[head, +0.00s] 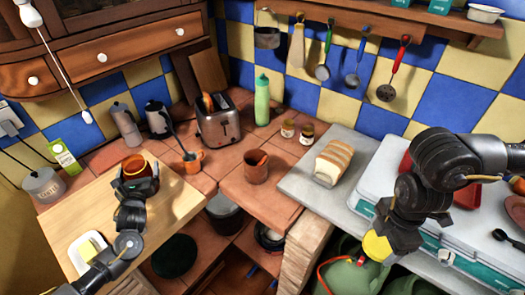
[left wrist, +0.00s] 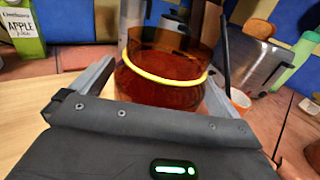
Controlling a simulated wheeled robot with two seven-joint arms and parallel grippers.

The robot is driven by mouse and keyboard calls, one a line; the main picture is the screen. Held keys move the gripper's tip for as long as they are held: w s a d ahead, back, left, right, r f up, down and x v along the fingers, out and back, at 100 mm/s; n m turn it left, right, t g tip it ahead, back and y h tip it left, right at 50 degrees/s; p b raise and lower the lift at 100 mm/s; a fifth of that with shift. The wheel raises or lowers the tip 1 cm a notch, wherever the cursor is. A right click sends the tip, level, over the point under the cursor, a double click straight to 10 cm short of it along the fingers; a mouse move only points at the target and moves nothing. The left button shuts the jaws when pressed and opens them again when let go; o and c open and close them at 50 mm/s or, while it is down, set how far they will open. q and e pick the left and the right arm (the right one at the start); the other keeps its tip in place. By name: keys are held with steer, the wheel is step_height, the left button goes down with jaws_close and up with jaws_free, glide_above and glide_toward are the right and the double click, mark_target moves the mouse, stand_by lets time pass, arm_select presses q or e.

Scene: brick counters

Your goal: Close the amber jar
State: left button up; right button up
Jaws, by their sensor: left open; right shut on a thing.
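The amber jar (head: 146,165) stands on the wooden board at the left. In the left wrist view the amber jar (left wrist: 165,80) is see-through orange-brown glass with a yellow ring around it. My left gripper (head: 137,184) is at the jar's near side. In the left wrist view its open fingers (left wrist: 152,88) lie on either side of the jar's near part; I cannot tell whether they touch it. My right gripper (head: 388,236) is shut on a yellow lid-like piece (head: 376,246), held at the right above the counter's front edge. The gripper partly hides this piece.
A wooden board (head: 75,215) carries a butter dish (head: 88,250) near the jar. A toaster (head: 217,118), an orange mug (head: 193,161), a terracotta cup (head: 256,166) and a bread loaf (head: 334,160) stand between the arms. A juice carton (head: 64,157) is behind the board.

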arm_select(q)
steer(key=shift+c, duration=0.3)
steer(key=c, duration=1.4)
steer(key=shift+a+r, duration=0.1)
steer(key=shift+c, duration=1.1)
steer(key=shift+r, duration=0.1)
